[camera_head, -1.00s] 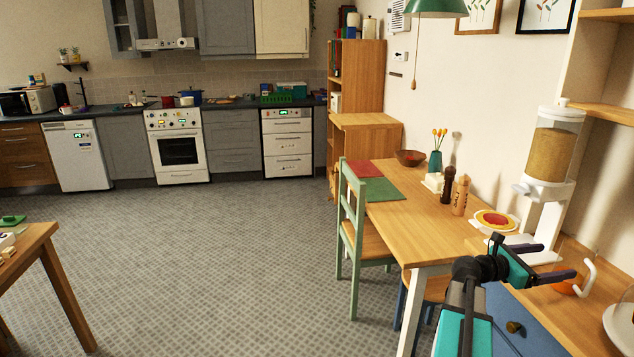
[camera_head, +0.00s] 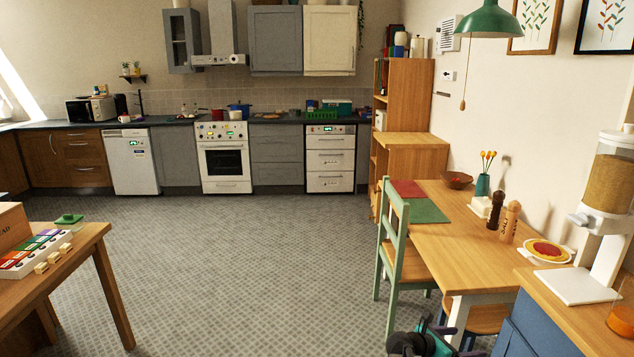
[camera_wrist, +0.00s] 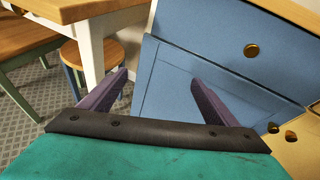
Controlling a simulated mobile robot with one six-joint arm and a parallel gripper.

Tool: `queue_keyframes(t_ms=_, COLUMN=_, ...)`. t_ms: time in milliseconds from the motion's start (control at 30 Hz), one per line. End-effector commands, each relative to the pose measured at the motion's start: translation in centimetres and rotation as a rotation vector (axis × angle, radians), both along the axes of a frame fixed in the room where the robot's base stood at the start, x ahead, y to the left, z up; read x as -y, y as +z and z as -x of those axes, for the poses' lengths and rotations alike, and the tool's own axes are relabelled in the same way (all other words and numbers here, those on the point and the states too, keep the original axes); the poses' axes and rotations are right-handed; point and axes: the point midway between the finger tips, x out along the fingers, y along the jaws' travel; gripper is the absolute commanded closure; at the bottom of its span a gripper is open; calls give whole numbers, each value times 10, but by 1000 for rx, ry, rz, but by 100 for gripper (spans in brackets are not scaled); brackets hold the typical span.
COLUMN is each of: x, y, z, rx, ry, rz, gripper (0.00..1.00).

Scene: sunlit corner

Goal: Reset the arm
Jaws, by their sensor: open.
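My gripper (camera_head: 458,340) shows at the bottom edge of the head view, low beside the dining table, with much of the arm out of frame. In the wrist view my gripper (camera_wrist: 160,80) has its two purple fingers well apart with nothing between them. Behind the fingers is the front of a blue cabinet (camera_wrist: 215,45) with round brass knobs. I cannot tell the exact gap between the fingers and the cabinet.
The wooden dining table (camera_head: 440,232) has a green chair (camera_head: 391,250) at its side. A blue stool (camera_wrist: 77,65) is near the gripper. A cereal dispenser (camera_head: 607,180) stands on the right counter. Another table (camera_head: 85,250) is at left; the middle floor is clear.

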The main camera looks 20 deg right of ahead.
Motion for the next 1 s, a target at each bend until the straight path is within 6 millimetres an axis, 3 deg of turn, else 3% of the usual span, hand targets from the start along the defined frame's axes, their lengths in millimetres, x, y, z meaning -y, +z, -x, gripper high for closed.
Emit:
queue_keyframes(t_ms=33, x=-19, y=-19, z=-2, rx=3, ry=9, rz=-35, gripper=18)
queue_keyframes(t_ms=233, x=-89, y=-92, z=2, rx=42, ry=0, rz=-179, gripper=18)
queue_keyframes(t_ms=467, x=-169, y=-169, z=28, rx=99, ry=-76, rz=-351, gripper=18)
queue_keyframes(t_ms=700, x=-252, y=-240, z=78, rx=166, ry=-241, rz=-520, gripper=18)
queue_keyframes(t_ms=1000, x=-350, y=-304, z=165, rx=276, ry=-605, rz=-672, gripper=18)
